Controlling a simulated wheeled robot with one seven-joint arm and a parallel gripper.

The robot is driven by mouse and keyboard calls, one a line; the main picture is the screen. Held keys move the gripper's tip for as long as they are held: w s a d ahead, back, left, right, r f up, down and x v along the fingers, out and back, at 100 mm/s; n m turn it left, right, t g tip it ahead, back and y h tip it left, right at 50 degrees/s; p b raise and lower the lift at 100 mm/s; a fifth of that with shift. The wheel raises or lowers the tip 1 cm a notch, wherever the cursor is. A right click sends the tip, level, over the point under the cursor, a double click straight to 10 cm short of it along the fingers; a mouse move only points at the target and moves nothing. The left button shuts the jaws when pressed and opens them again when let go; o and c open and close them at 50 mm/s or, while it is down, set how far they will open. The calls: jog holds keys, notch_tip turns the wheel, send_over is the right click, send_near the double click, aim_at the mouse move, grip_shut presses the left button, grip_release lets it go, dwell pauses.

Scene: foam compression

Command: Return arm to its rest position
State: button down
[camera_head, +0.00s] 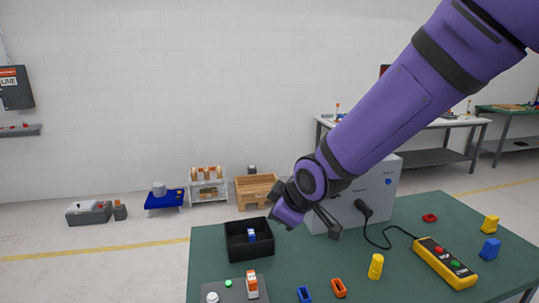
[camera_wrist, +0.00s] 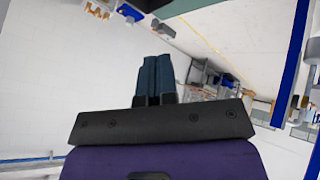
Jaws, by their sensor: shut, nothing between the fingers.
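My purple arm (camera_head: 385,118) reaches from the upper right down over the back of the green table. Its wrist end hangs in front of the grey box-shaped machine (camera_head: 376,190) and to the right of the black bin (camera_head: 237,251). In the wrist view my gripper (camera_wrist: 157,62) is shut, its two dark fingers side by side with nothing between them. The fingers are hard to make out in the head view. The wrist view looks tilted across the pale wall and floor.
A wooden crate (camera_head: 256,190) stands behind, near the wall.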

jog(key=s+d+r+m+h, duration=0.2)
jog(key=d+r+m, duration=0.3)
jog(key=d, duration=0.5)
jog(key=s+d+r+m+h, duration=0.1)
jog(key=s+d+r+m, duration=0.1)
jog(key=s+d, duration=0.4)
jog(key=s+d+r+m+g, duration=0.1)
jog(key=s+d+r+m, duration=0.2)
jog(key=s+d, duration=0.3)
jog(key=s+d+r+m+h, duration=0.1)
jog(key=s+d+r+m, duration=0.2)
jog(key=s+d, duration=0.3)
jog(key=shift+s+d+r+m+h, duration=0.25)
jog(key=shift+s+m, duration=0.35)
jog(key=shift+s, duration=0.35)
